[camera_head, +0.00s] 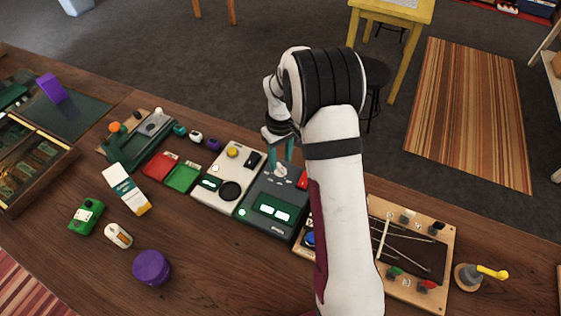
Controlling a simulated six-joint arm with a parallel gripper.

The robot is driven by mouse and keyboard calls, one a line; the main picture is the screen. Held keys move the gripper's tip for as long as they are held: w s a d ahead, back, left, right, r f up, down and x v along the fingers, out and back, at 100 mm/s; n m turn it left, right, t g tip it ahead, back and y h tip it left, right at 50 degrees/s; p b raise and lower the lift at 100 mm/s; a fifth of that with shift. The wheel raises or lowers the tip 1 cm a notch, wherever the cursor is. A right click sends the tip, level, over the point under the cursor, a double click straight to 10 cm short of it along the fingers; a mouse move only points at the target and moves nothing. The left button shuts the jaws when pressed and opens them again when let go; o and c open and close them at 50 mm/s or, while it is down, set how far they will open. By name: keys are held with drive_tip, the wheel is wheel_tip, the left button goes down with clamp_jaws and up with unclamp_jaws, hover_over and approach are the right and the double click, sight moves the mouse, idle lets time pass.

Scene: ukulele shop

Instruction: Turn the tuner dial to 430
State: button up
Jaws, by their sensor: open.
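A dark grey box with lit pale displays (273,211) sits on the wooden bench and appears to be the tuner. Its pale round dial (280,171) is near the far edge, with a red part beside it on the right. The display digits are too small to read. My gripper (281,158) points down with teal fingers, open, just over or around the dial. I cannot tell whether the fingers touch it. My arm hides part of the bench to the right of the box.
A cream device (229,175) with a yellow knob and black round part stands left of the dark box. Red and green trays (183,177) lie further left. A wooden board with strings (408,253) is right of my arm. A purple jar (151,267) stands front left.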

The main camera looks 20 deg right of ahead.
sight(280, 169)
drive_tip(key=shift+f, duration=1.35)
clamp_jaws()
